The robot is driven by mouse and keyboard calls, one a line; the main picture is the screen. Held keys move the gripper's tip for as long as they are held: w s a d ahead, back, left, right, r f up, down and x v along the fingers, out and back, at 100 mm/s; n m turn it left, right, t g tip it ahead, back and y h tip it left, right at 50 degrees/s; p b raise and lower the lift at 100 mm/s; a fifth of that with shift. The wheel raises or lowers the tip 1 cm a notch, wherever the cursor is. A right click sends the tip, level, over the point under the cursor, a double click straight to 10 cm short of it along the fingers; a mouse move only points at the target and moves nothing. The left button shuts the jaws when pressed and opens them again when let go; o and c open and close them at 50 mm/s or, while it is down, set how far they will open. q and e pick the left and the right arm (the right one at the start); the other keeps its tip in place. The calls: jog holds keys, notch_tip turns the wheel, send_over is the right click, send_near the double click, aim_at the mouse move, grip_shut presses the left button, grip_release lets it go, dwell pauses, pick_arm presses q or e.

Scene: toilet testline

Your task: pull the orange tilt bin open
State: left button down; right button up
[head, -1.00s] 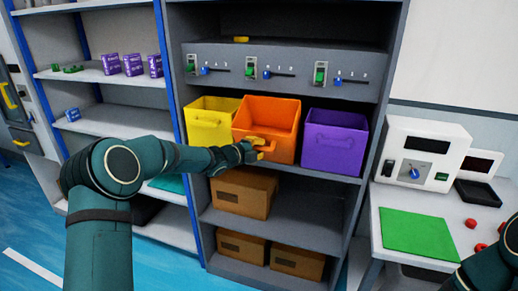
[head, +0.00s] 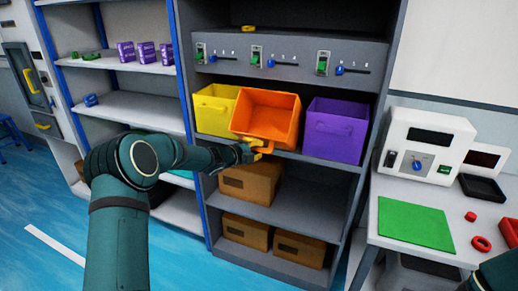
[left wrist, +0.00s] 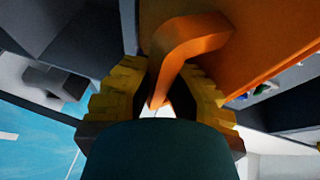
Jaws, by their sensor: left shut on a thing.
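The orange tilt bin (head: 268,118) sits between the yellow and purple bins on the rack's middle shelf. It is tipped forward, its opening facing me and its inside showing. My left gripper (head: 256,151) is at the bin's lower front and shut on its orange handle. In the left wrist view the handle (left wrist: 182,48) runs down between the yellow-padded fingers of the gripper (left wrist: 158,100). The orange front wall (left wrist: 255,50) fills the upper right there. My right gripper is not in view; only a dark piece of my right arm shows at the lower right corner.
The yellow bin (head: 214,108) and purple bin (head: 335,130) stand close on either side. Cardboard boxes (head: 250,182) sit on the shelves below. Switches (head: 256,56) line the panel above. A white table with a green mat (head: 415,222) stands at the right.

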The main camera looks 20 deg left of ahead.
pick_arm(q)
jog(key=c, duration=0.9)
grip_release()
jog(key=shift+c, duration=0.2)
jog(key=shift+s+r, duration=0.15)
jog(key=shift+r, duration=0.05)
jog(key=shift+f, duration=0.15)
jog(key=v, duration=1.2)
